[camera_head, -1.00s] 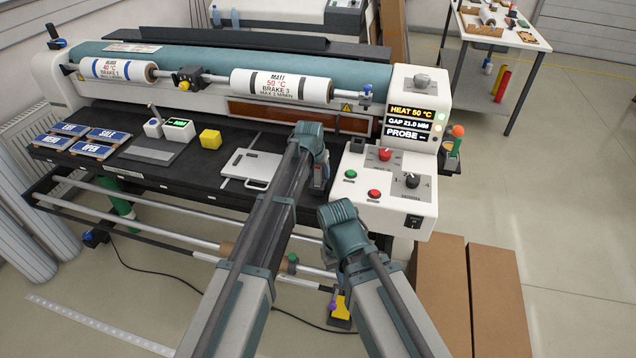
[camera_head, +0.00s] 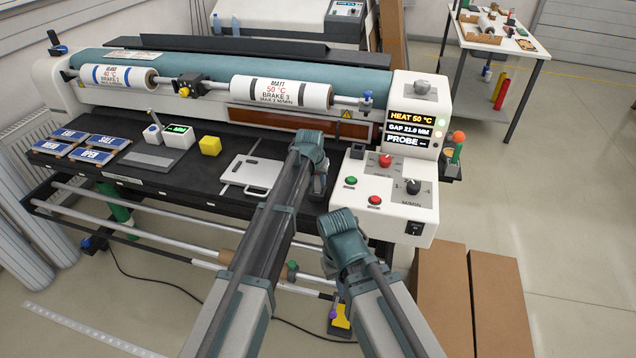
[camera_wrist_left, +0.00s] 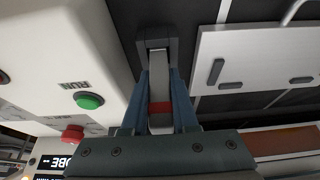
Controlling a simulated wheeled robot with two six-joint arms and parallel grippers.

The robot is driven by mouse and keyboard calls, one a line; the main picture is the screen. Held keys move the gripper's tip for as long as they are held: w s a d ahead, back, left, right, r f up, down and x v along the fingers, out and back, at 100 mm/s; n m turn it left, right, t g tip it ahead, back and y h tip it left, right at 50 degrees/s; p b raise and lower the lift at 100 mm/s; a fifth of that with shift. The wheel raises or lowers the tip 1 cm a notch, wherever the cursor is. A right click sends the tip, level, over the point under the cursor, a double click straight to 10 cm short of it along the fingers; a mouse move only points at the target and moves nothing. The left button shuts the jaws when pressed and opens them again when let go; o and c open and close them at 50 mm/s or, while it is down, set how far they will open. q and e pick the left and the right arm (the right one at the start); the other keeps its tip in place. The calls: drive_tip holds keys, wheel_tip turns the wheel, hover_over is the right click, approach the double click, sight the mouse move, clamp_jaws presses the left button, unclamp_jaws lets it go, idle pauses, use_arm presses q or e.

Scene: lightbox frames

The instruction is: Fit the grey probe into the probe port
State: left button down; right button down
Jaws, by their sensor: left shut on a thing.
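My left gripper (camera_head: 320,185) is at the left side of the white control console (camera_head: 372,213), low over the machine's dark bed. In the left wrist view its blue fingers (camera_wrist_left: 160,105) are shut on the grey probe (camera_wrist_left: 159,75), which has a red band. The probe's far end meets a dark U-shaped piece (camera_wrist_left: 157,36); I cannot tell whether it sits inside it or whether this is the port. The console display (camera_head: 408,140) reads PROBE with dashes. My right arm's wrist shows at the lower middle; its gripper is hidden.
A white plate with a handle (camera_head: 250,173) lies left of the left gripper. Console buttons and knobs are close on the right.

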use_arm(q)
drive_tip(key=shift+r, duration=0.25)
